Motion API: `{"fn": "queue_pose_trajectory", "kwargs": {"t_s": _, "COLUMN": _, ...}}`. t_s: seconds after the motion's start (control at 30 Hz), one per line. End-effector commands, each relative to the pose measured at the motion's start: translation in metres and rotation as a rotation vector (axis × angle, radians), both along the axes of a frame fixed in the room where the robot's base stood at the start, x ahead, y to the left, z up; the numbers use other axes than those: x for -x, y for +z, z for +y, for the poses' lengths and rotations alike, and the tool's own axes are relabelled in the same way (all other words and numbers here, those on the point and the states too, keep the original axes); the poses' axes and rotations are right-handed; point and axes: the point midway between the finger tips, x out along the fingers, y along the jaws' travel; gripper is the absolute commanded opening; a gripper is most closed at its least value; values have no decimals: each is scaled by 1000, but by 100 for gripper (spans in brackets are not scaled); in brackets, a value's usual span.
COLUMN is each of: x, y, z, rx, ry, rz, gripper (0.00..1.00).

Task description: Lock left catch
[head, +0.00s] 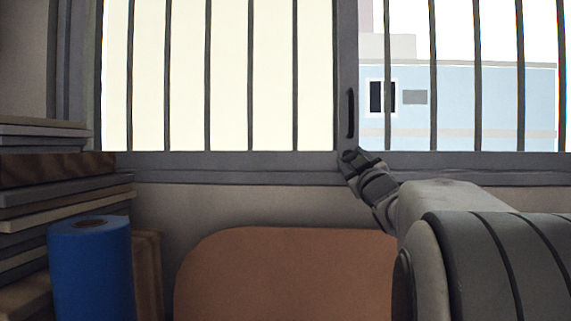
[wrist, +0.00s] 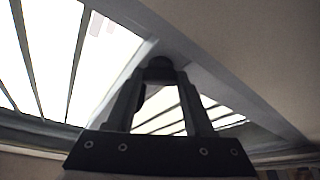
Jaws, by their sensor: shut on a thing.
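A barred window with a grey frame (head: 240,162) fills the upper part of the head view. A dark upright handle (head: 350,112) is on the grey post between the two panes. Just below it, at the foot of the post, is a small dark catch (head: 348,155). My gripper (head: 358,160) reaches up to it from the lower right and is shut on it. In the wrist view my gripper (wrist: 160,78) has its two fingers closing in on the dark catch (wrist: 159,63) against the grey frame. The fingers partly hide the catch, so I cannot tell how it is turned.
A blue roll (head: 92,270) stands at the lower left beside a stack of boards (head: 60,195). A brown rounded panel (head: 285,275) is below the window. Dark upright bars (head: 250,75) cross both panes.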

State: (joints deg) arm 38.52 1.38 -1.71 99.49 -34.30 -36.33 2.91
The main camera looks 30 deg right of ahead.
Motion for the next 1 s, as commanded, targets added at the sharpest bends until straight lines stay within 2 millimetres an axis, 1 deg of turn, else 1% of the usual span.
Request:
{"fn": "queue_pose_trajectory", "kwargs": {"t_s": 0.03, "x": 0, "y": 3, "z": 0, "rx": 40, "ry": 0, "rz": 23, "gripper": 0}}
{"fn": "queue_pose_trajectory", "kwargs": {"t_s": 0.6, "x": 1, "y": 9, "z": -2, "rx": 501, "ry": 0, "rz": 305, "gripper": 0}}
{"fn": "queue_pose_trajectory", "kwargs": {"t_s": 1.0, "x": 1, "y": 9, "z": -2, "rx": 766, "ry": 0, "rz": 468, "gripper": 0}}
